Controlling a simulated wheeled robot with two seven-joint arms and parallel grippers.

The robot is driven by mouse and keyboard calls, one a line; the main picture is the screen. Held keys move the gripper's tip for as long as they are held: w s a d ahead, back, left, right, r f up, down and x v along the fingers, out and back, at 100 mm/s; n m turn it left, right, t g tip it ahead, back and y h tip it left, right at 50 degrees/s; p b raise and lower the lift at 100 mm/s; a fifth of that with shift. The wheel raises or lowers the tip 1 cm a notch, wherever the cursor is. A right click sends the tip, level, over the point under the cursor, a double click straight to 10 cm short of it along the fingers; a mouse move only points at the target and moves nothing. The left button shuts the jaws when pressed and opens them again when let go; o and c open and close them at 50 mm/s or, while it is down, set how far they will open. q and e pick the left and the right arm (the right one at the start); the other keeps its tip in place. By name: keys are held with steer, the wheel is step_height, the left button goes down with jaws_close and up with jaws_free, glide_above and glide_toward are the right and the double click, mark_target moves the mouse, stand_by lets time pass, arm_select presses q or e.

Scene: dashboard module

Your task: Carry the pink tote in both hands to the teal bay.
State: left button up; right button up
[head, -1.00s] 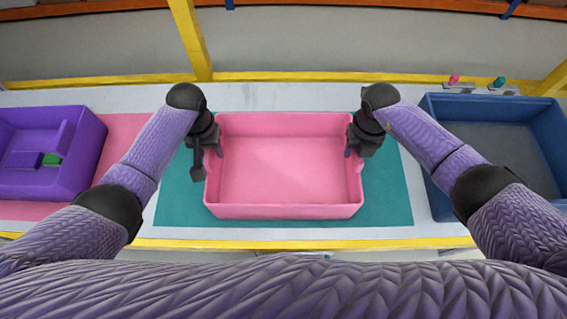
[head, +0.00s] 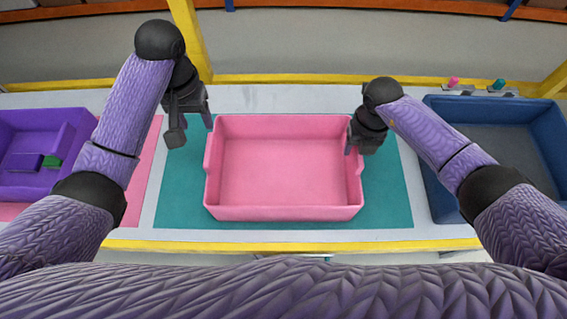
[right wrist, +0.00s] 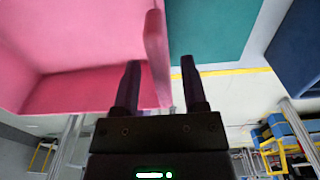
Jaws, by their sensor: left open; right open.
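The pink tote (head: 285,212) is empty and sits upright on the teal bay (head: 390,205), with teal showing on its left and right. My left gripper (head: 194,125) is open and empty, up and to the left of the tote, apart from it. My right gripper (head: 352,140) is open at the tote's right wall. In the right wrist view the pink tote (right wrist: 80,95) lies on the left, and its side wall stands between the open fingers of my right gripper (right wrist: 160,85). I cannot tell whether the fingers touch the wall.
A purple tote (head: 80,150) with a green piece inside stands on a pink bay (head: 140,175) at the left. A blue bin (head: 440,190) stands at the right. Pink and teal knobs (head: 499,84) sit behind it. A yellow rail (head: 300,245) runs along the front edge.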

step_height(320, 180, up, 10)
steer(key=shift+r, duration=0.15)
